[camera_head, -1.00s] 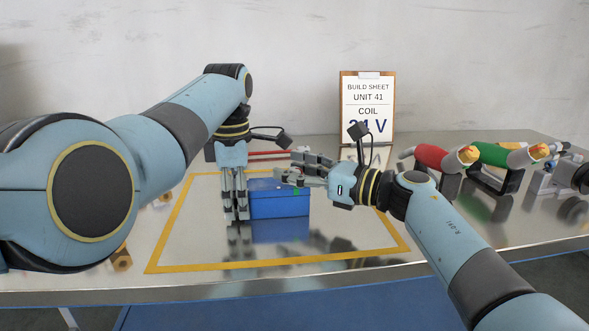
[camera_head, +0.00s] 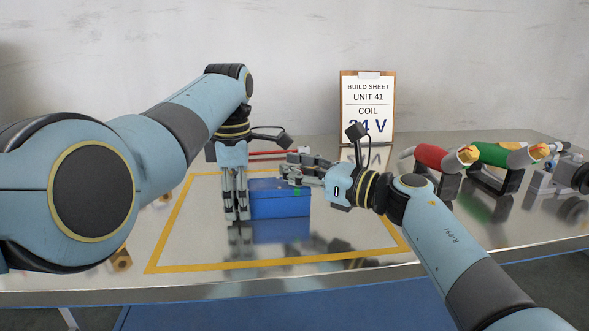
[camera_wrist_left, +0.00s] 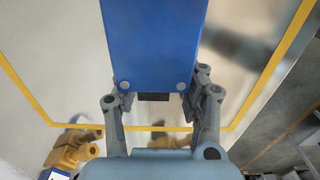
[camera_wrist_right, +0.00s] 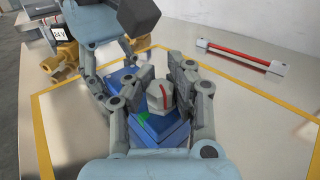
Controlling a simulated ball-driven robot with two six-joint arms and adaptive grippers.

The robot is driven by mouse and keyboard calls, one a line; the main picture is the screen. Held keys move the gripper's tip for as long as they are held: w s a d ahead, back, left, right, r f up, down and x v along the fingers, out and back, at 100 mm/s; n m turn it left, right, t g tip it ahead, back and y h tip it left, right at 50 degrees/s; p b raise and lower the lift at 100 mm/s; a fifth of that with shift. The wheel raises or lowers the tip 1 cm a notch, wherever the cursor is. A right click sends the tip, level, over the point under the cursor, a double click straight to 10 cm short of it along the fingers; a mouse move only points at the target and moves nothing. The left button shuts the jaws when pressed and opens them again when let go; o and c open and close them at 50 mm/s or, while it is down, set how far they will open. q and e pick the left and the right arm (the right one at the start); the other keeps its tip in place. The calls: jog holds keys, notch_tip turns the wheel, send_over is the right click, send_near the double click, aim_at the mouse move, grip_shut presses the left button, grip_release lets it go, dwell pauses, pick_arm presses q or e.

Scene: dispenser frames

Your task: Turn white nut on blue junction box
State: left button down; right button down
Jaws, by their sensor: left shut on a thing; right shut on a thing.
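The blue junction box (camera_head: 280,203) stands on the shiny table inside the yellow outline. My left gripper (camera_head: 236,217) points down at its left end and is shut on it; the box also fills the top middle of the left wrist view (camera_wrist_left: 152,45). The white nut (camera_wrist_right: 160,97), faceted with a red stripe, sits on top of the box in the right wrist view. My right gripper (camera_wrist_right: 161,86) is shut on the nut, with a finger on either side. In the head view its fingers hide the nut. A green mark (camera_wrist_right: 143,117) shows on the box beside the nut.
A red bar (camera_wrist_right: 240,56) with white ends lies behind the box. Red and green cylinders (camera_head: 436,158) on dark stands are at right. Brass fittings (camera_head: 122,259) lie at left. A build sheet (camera_head: 367,105) stands at the back. The table in front of the box is clear.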

jog(key=shift+d+m+t+h, duration=0.1)
jog(key=shift+m+t+h, duration=0.4)
jog(key=shift+t, duration=0.1)
jog(key=c, duration=1.1)
grip_release()
jog(key=shift+o, duration=0.2)
jog(key=v, duration=1.2)
